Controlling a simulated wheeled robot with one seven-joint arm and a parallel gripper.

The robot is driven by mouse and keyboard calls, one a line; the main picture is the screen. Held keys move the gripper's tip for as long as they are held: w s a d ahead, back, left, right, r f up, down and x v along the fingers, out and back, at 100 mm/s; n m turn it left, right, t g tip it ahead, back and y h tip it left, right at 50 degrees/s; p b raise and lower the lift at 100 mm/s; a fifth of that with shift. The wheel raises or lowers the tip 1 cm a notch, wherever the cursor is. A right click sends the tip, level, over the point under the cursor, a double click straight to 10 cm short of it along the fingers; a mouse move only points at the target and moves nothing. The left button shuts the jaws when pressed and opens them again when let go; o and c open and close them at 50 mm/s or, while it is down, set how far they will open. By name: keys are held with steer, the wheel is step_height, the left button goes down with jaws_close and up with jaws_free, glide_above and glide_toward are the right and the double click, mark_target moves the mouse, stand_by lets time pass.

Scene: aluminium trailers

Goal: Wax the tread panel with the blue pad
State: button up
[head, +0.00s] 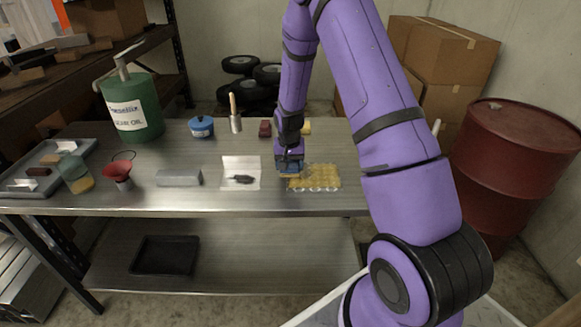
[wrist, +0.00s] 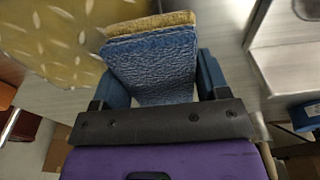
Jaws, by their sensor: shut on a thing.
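The tread panel (head: 318,179) is a yellowish plate with a raised pattern, lying near the front edge of the metal bench. It also shows at the upper left of the wrist view (wrist: 45,42). My gripper (head: 290,160) points down at the panel's left end. In the wrist view its two fingers (wrist: 160,85) are shut on the blue pad (wrist: 155,62), which has a textured blue face and a tan layer along its far edge. The pad is at the panel's edge; I cannot tell whether it touches the panel.
Behind stand a blue tin (head: 201,128) and a wooden-handled brush (head: 235,115). A red drum (head: 515,150) is at right.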

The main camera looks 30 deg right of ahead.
mark_target(290, 161)
steer(key=shift+s+d+r, duration=0.1)
steer(key=shift+r, duration=3.3)
